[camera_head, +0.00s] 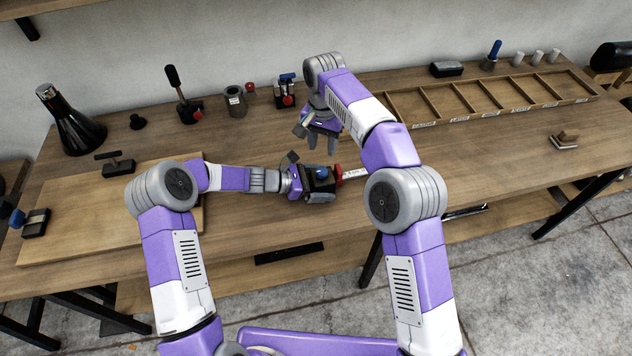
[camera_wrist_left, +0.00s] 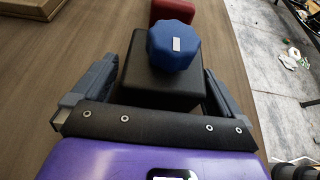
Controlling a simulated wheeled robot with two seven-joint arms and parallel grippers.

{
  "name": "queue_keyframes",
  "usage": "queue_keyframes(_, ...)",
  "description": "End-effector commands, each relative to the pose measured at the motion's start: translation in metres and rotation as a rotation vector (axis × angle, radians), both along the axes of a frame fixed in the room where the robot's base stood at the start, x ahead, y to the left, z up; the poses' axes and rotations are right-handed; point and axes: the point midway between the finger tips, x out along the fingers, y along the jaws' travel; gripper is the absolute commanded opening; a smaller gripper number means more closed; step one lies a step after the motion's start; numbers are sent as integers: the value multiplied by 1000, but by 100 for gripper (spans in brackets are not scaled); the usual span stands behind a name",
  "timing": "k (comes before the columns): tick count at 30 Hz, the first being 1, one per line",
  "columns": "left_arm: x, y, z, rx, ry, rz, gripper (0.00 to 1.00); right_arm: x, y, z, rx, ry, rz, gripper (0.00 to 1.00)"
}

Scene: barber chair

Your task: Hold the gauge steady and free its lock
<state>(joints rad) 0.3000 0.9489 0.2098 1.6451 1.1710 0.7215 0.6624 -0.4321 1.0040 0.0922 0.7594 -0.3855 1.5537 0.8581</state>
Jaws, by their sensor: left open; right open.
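The gauge lies on the wooden bench in the middle of the head view. It has a black body (camera_head: 318,184) with a blue knob (camera_head: 322,173), a red part (camera_head: 339,176) and a pale marked scale (camera_head: 354,174) running right. In the left wrist view the black body (camera_wrist_left: 160,88) stands between my left fingers, with the blue knob (camera_wrist_left: 174,48) on top and the red part (camera_wrist_left: 172,12) beyond. My left gripper (camera_head: 316,184) is open around the body; finger contact is unclear. My right gripper (camera_head: 322,143) is open and empty, fingers down, behind the gauge.
A divided wooden tray (camera_head: 480,97) lies at the back right. Clamps, a grey cup (camera_head: 235,101) and a dark flask (camera_head: 71,120) stand along the back. A wooden board (camera_head: 85,215) lies at left. Bare bench lies right of the gauge; the bench's front edge is close to it.

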Motion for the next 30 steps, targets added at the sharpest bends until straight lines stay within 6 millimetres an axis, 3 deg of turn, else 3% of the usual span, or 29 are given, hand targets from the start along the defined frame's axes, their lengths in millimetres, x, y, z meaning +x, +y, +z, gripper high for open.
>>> queue_keyframes(4, 0, 0, 0, 0, 0, 0, 97, 0, 0, 0, 0, 0, 0, 43)
queue_keyframes(18, 0, 0, 0, 0, 0, 0, 25, 0, 0, 0, 0, 0, 0, 43)
queue_keyframes(30, 0, 1, 0, 0, 0, 0, 23, 0, 1, 5, 2, -2, 53, 46)
